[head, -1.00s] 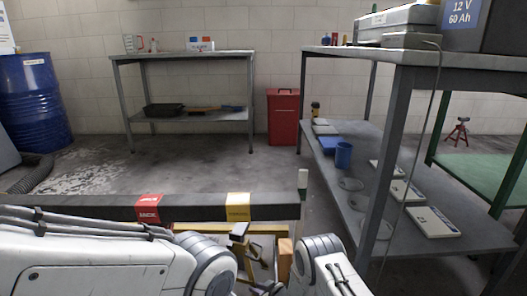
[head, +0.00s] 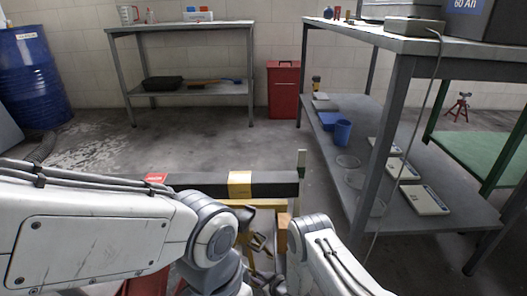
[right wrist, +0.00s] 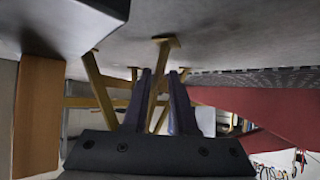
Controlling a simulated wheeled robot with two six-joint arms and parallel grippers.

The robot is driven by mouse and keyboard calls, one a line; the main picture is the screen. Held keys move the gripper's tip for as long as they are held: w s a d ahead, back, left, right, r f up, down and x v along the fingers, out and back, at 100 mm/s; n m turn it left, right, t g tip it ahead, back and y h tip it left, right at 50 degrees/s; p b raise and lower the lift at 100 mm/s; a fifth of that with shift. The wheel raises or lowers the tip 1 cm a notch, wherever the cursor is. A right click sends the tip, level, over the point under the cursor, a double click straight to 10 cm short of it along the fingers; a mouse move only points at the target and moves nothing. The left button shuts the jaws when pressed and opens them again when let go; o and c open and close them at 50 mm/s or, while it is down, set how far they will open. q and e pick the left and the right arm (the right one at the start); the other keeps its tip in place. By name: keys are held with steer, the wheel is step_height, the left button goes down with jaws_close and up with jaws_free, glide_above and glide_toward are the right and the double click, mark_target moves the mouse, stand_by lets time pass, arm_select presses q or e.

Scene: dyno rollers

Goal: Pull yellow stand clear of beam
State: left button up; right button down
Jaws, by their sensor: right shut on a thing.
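The dark beam (head: 270,189) lies across the lower middle of the head view, with a yellow label (head: 239,184) and a red label (head: 156,177) on it. The yellow stand (head: 243,203) shows partly just below the beam; whether its top touches the beam I cannot tell. In the right wrist view its yellow legs (right wrist: 103,92) splay to the floor. My right gripper (head: 262,262) is low in front of the beam. In the right wrist view my right gripper (right wrist: 163,90) is shut on the stand, a yellow bar between its fingers. My left arm crosses the left; its gripper is hidden.
An orange-brown block (head: 282,233) stands beside the stand; it also shows in the right wrist view (right wrist: 38,115). Something red (right wrist: 262,112) is on the other side there. A grey shelf bench (head: 385,190) stands at right. Floor beyond the beam is clear.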

steer(key=shift+s+f, duration=0.15)
steer(key=shift+s, duration=0.7)
steer(key=shift+s+a+p, duration=0.1)
steer(key=shift+s+p, duration=1.6)
steer(key=shift+s, duration=1.15)
steer(key=shift+s+a+p, duration=0.1)
steer(key=shift+s+p, duration=0.95)
steer(key=shift+s, duration=1.65)
